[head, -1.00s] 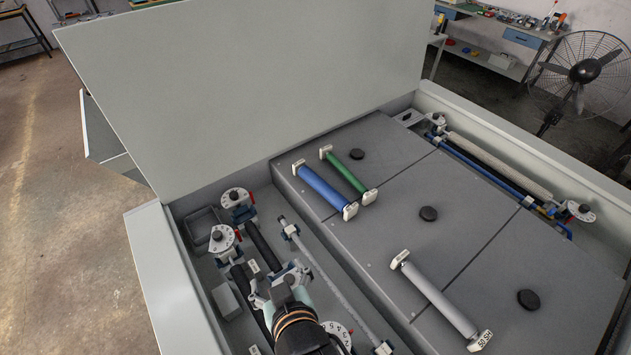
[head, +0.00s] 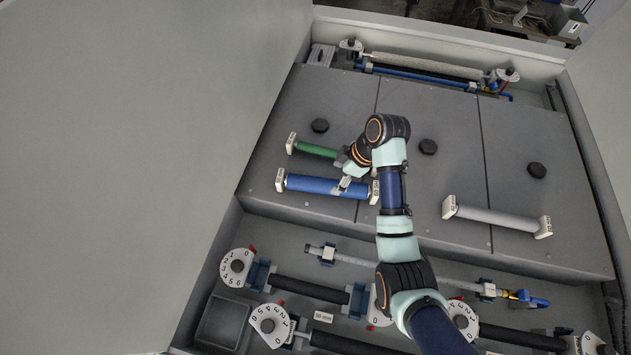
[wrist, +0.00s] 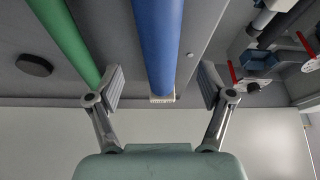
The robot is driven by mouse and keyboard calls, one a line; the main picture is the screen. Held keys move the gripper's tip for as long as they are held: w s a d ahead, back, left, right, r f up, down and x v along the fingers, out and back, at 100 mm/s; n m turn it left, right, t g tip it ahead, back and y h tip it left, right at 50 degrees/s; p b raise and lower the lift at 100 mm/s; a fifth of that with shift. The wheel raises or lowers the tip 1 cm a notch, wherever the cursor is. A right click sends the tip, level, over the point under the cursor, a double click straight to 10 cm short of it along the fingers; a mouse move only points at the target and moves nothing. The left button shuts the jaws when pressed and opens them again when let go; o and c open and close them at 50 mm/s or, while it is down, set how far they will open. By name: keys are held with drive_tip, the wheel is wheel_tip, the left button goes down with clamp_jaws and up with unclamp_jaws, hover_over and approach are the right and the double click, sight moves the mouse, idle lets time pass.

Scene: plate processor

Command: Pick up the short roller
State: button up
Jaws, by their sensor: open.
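My gripper (head: 348,180) is open over the blue roller (head: 315,186) on the grey cover, towards its right end. In the wrist view the blue roller (wrist: 157,45) runs between the two spread fingers (wrist: 162,85), with a white end block below. The green roller (head: 317,150) lies behind the blue one, its right part hidden by my arm. In the wrist view the green roller (wrist: 68,42) passes close to the left finger; contact is unclear. A grey roller (head: 495,217) with white end blocks lies to the right. I cannot tell which roller is the short one.
Black round knobs (head: 427,147) stand on the grey cover (head: 430,100). In front is a lower bay with dark rollers (head: 310,290), white dials (head: 237,267) and a thin pale rod (head: 350,260). A large raised lid (head: 110,150) stands at the left.

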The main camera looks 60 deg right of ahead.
sight(331, 183)
drive_tip(key=x, duration=0.7)
drive_tip(key=shift+f, duration=0.15)
clamp_jaws()
